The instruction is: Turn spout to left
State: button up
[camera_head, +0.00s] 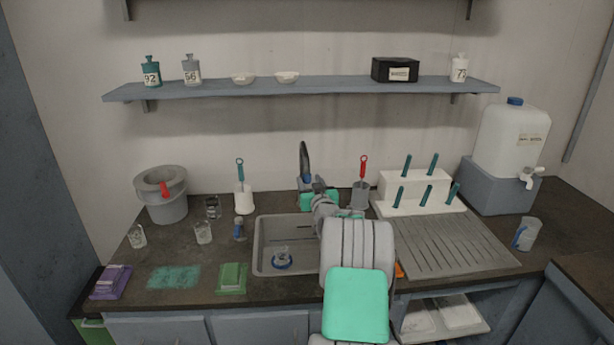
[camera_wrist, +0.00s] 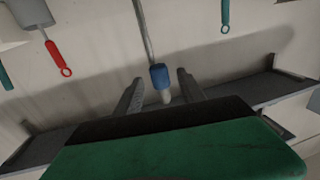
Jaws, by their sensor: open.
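The tap spout (camera_head: 304,156) rises as a dark curved pipe behind the sink (camera_head: 259,250). Its lower part is partly hidden by my arm in the head view. In the wrist view, which looks turned over, the spout's blue end piece (camera_wrist: 160,74) with a pale tip lies between the two grey fingers of my gripper (camera_wrist: 159,79). The fingers are open, with a visible gap on both sides of the blue piece. In the head view my gripper (camera_head: 312,190) is at the tap, behind my arm's bulk.
A red-handled brush (camera_head: 363,166) in a grey holder stands right of the tap, and a teal-handled brush (camera_head: 239,168) stands left of it. A white rack (camera_head: 405,188) is farther right. A glass vessel (camera_head: 281,258) lies in the sink. A shelf (camera_head: 300,87) runs above.

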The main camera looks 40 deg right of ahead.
aim_at(308, 179)
jog(key=x, duration=0.3)
jog(key=shift+w+d, duration=0.1)
jog(key=shift+w, duration=0.05)
grip_shut()
dwell(0.4)
dwell(0.9)
